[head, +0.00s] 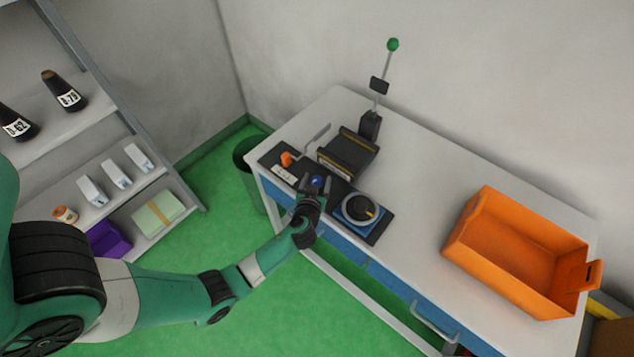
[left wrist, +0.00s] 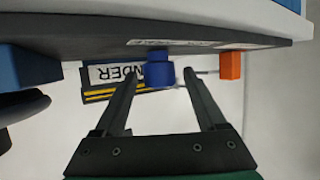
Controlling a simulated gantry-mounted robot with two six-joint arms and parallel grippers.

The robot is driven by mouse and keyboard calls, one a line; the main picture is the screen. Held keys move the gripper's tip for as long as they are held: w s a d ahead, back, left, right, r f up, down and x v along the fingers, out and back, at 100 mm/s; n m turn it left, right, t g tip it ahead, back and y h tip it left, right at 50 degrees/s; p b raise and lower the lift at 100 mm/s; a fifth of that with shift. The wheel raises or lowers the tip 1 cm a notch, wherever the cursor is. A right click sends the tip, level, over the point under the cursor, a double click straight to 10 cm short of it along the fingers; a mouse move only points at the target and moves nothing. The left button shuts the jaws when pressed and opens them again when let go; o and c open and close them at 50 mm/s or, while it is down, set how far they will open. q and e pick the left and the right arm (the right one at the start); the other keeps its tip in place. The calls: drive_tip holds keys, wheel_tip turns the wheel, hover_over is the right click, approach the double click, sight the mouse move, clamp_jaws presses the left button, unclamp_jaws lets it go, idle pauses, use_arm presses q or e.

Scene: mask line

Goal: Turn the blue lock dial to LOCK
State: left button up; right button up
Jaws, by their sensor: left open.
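A small blue dial (head: 317,181) stands on the black control panel at the front left of the white table. In the left wrist view the blue dial (left wrist: 159,70) shows as a short blue knob standing out from the panel. My left gripper (head: 315,190) is at the dial and partly hides it. In the left wrist view my left gripper (left wrist: 161,78) is open, with one finger on each side of the dial and gaps visible. The dial's markings cannot be read. My right gripper is not in view.
A larger black knob on a blue base (head: 360,208) sits just right of my gripper. An orange-ended lever (head: 287,159) is to its left, and a black machine (head: 349,153) stands behind. An orange crate (head: 520,252) is at the table's right.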

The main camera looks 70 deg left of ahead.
use_arm(q)
drive_tip(key=shift+w+a, duration=0.15)
drive_tip(key=shift+a, duration=0.05)
clamp_jaws()
idle(0.3)
drive_tip(key=shift+f, duration=0.1)
drive_tip(key=shift+s+m+t+h+p, duration=0.2)
drive_tip(key=shift+m+t+h+p, duration=0.3)
drive_tip(key=shift+m+p, duration=0.15)
drive_tip(key=m+t+h+p, duration=0.3)
drive_tip(key=m+p, duration=0.1)
drive_tip(key=p, duration=0.5)
drive_tip(key=shift+w+h, duration=0.15)
drive_tip(key=shift+h, duration=0.25)
drive_tip(key=shift+w+m+t+p, duration=0.15)
drive_tip(key=shift+m+t+p, duration=0.2)
drive_tip(key=shift+p, duration=0.45)
